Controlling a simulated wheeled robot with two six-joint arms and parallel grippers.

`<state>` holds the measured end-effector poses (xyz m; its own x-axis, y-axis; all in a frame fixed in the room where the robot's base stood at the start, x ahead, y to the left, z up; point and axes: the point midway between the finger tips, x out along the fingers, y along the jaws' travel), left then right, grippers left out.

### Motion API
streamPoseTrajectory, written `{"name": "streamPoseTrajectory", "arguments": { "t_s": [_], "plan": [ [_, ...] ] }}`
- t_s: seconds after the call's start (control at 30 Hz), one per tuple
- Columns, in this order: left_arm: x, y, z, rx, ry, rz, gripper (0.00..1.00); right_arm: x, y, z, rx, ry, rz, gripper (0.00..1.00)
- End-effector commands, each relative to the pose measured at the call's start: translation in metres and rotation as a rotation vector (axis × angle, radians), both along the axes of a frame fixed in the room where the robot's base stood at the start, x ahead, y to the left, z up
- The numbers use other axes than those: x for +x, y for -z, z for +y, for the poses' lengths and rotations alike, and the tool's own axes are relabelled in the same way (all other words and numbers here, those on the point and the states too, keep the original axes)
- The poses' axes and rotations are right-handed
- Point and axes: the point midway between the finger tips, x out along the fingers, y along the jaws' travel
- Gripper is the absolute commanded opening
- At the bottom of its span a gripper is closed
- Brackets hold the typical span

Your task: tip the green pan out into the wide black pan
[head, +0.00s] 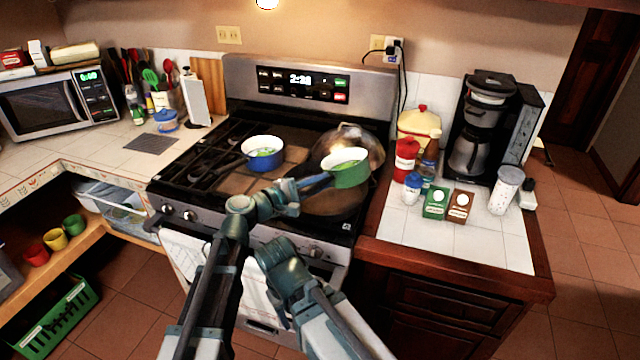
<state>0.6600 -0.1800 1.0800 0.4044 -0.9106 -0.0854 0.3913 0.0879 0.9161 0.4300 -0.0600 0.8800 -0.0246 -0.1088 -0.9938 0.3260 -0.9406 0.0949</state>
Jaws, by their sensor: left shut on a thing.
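The green pan (350,178) is held above the right front of the stove, roughly level or only slightly tilted, with green contents (346,167) visible inside. My left gripper (322,181) is shut on its handle, at the pan's left side. The wide black pan (330,207) is below it on the right front burner, partly covered from view by the green pan and my left arm. The black pan's contents cannot be made out. My right arm is folded low at the front of the stove, and its gripper does not show.
A shiny domed metal thing (358,142) is behind the green pan. Jars and small boxes (436,204) and a coffee maker (478,140) crowd the right counter. A microwave (58,102) is at left.

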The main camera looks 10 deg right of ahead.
Motion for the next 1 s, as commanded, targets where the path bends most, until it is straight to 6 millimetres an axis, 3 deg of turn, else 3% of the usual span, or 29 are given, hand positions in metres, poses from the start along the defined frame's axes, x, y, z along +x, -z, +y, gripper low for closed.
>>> {"name": "streamPoseTrajectory", "arguments": {
  "t_s": [0.53,1.0],
  "plan": [
    [0.001,0.001,0.0,-0.01,0.0,0.008,0.0,0.0,0.002,0.0,0.0,0.0,0.0,0.5],
    [0.006,0.001,0.006,-0.179,0.0,0.172,0.0,0.0,0.022,0.0,0.0,0.0,0.0,0.5]
  ]
}}
